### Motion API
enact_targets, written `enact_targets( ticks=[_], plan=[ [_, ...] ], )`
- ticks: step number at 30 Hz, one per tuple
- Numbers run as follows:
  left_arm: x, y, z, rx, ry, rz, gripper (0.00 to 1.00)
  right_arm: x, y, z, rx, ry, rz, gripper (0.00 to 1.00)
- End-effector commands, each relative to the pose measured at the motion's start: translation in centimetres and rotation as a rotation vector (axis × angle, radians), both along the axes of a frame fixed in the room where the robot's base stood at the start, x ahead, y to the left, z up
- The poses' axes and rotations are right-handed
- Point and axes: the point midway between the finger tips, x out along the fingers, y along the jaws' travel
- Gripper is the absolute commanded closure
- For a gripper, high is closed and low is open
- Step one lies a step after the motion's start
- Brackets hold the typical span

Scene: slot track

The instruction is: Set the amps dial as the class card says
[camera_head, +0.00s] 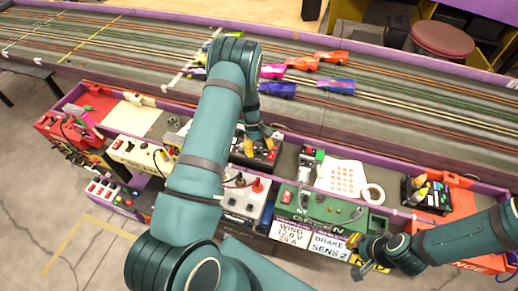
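A white class card (292,229) reads "WING 12.6 V 20 A" and hangs on the front of the green station (325,208). A second card (328,245) beside it reads "BRAKE SENS 2". My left gripper (258,143) points down at a black box (262,158) with red parts, behind the counter's white unit. Its fingertips are small, and I cannot tell whether they touch or hold anything. The amps dial cannot be made out; my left arm hides part of this area. My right gripper (358,256) is open and looks empty, right of the brake card.
A slot track (400,110) with several coloured cars runs behind the counter. A white unit with a red knob (243,201), a white perforated board (342,177), a tape roll (373,194) and an orange station (455,228) stand along the counter.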

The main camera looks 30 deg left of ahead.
Motion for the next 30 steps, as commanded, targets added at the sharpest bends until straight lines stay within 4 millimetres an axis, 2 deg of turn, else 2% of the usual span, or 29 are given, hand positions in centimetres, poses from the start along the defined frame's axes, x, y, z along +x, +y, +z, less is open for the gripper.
enact_targets(
  ticks=[8,11,21,25,30],
  plan=[
    [0.3,0.4,0.7,0.002,-0.004,0.002,0.46,0.0,0.0,0.0,0.000,0.000,0.000,1.00],
    [0.6,0.8,2.0,0.003,-0.005,0.002,0.46,0.0,0.0,0.0,0.000,0.000,0.000,1.00],
    [1.9,3.0,8.2,0.002,-0.005,0.000,0.46,0.0,0.0,0.0,0.000,0.000,0.000,1.00],
    [2.2,3.5,9.9,0.002,-0.003,0.001,0.46,0.0,0.0,0.0,0.000,0.000,0.000,1.00],
    [2.4,3.9,11.0,0.001,-0.002,0.000,0.46,0.0,0.0,0.0,0.000,0.000,0.000,1.00]
  ],
)
